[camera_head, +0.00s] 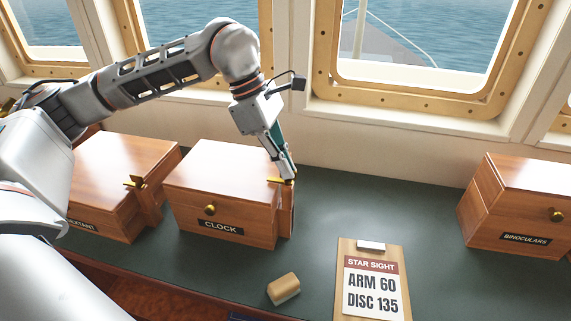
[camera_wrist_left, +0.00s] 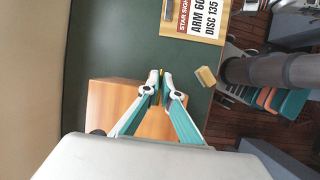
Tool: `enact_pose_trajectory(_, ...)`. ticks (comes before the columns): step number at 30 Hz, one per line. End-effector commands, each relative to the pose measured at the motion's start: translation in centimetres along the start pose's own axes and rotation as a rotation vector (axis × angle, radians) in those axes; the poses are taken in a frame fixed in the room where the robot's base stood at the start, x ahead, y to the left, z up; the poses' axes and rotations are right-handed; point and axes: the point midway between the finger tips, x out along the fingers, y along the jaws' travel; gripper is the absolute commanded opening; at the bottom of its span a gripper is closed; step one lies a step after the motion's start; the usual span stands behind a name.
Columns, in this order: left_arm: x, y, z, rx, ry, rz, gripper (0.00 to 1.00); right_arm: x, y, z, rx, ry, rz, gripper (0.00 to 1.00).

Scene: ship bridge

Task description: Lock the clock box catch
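The clock box (camera_head: 222,190) is a closed wooden box with a brass knob and a CLOCK label, standing on the green counter. Its catch is a brass lever (camera_head: 274,180) above a wooden block (camera_head: 287,212) on the box's right side. My left gripper (camera_head: 287,177) reaches down onto the catch from above. In the left wrist view my left gripper's fingertips (camera_wrist_left: 161,80) are close together, with a bit of brass, the catch (camera_wrist_left: 162,72), between them. The fingers hide part of the lever. The box top (camera_wrist_left: 112,105) lies below them there. My right gripper is not in view.
The sextant box (camera_head: 110,180) stands close on the left, its brass catch facing the clock box. The binoculars box (camera_head: 515,205) is far right. A star sight clipboard (camera_head: 372,280) and a small tan block (camera_head: 283,288) lie in front. The counter behind the clipboard is clear.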

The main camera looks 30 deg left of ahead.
Motion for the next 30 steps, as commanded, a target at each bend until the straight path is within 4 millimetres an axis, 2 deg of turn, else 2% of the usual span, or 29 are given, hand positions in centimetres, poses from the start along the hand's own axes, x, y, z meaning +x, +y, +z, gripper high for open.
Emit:
enact_pose_trajectory(1, 0.0, 0.0, 0.0, 0.002, 0.000, 0.000, 0.12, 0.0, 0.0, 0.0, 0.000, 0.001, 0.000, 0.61)
enact_pose_trajectory(2, 0.0, 0.0, 0.0, 0.002, 0.000, 0.000, 0.19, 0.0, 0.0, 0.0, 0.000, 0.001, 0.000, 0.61)
enact_pose_trajectory(3, 0.0, 0.0, 0.0, 0.002, 0.000, 0.000, 0.21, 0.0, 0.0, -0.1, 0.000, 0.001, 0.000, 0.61)
enact_pose_trajectory(12, -0.1, 0.0, 0.0, 0.000, 0.000, 0.000, 0.21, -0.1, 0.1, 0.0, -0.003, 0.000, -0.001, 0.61)
enact_pose_trajectory(16, -0.8, 0.1, 0.0, 0.000, 0.000, 0.003, 0.21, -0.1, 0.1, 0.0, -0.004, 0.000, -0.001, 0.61)
enact_pose_trajectory(20, -2.9, 0.1, 0.0, -0.001, -0.002, 0.005, 0.21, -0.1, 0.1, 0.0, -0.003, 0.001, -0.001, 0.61)
enact_pose_trajectory(30, -9.5, 0.0, 0.0, 0.000, -0.002, 0.004, 0.21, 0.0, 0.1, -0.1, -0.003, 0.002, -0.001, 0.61)
